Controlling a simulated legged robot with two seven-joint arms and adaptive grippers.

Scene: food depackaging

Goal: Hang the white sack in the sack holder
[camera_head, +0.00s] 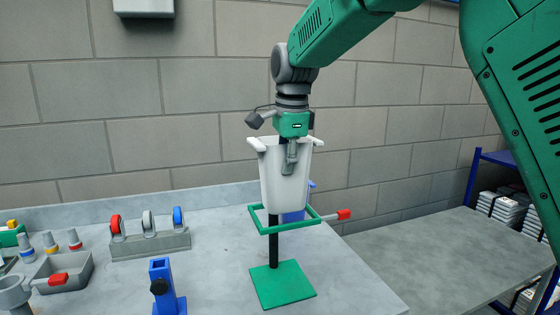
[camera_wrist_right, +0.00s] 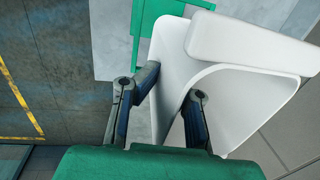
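The white sack (camera_head: 283,183) is a tapered, open-topped container with side handles at its rim. It hangs upright over the sack holder, a green square frame (camera_head: 264,229) on a black post with a green base plate (camera_head: 282,284). Its rim is well above the frame; its lower end overlaps the frame opening, and its exact depth is unclear. My right gripper (camera_head: 290,160) points down and is shut on the sack's near wall. In the right wrist view, the sack wall (camera_wrist_right: 170,78) passes between the fingers (camera_wrist_right: 160,100). My left gripper is not in view.
A red-tipped lever (camera_head: 343,214) sticks out right of the frame. A blue stand (camera_head: 162,285) is left of the base. A rack with coloured rings (camera_head: 150,243) and a grey tray (camera_head: 62,273) lie further left. The right-hand table (camera_head: 450,250) is mostly bare.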

